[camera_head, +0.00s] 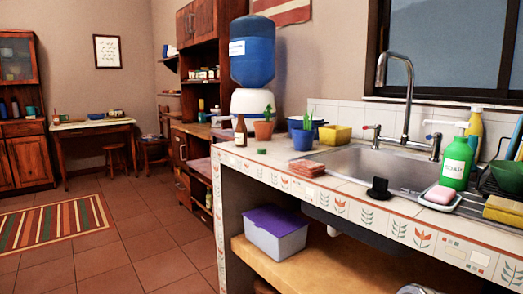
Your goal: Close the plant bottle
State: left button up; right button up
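A small brown bottle (240,132) stands upright at the left end of the tiled counter, beside a potted cactus (264,125). It is too small to tell whether its mouth is open or capped. A small green disc-like piece (262,151) lies on the counter just in front of the cactus pot; I cannot tell for certain that it is a cap. A blue pot with a green plant (303,137) stands further right. Neither of my grippers shows in this view.
The tiled counter (330,183) holds a sink (372,165), a reddish block (303,168), a black piece (378,189), a green soap bottle (456,160) and a dish rack. A purple-lidded box (275,232) sits on the shelf below.

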aim_at(241, 130)
jog(key=i+j+z, duration=0.2)
jog(key=i+j, duration=0.15)
jog(key=j, duration=0.3)
jog(key=i+j+z, duration=0.15)
jog(key=j, duration=0.2)
jog(key=i+j+z, duration=0.1)
jog(key=j, duration=0.25)
jog(key=i+j+z, duration=0.1)
jog(key=i+j, duration=0.15)
jog(key=j, duration=0.15)
jog(key=i+j+z, duration=0.1)
jog(key=j, duration=0.3)
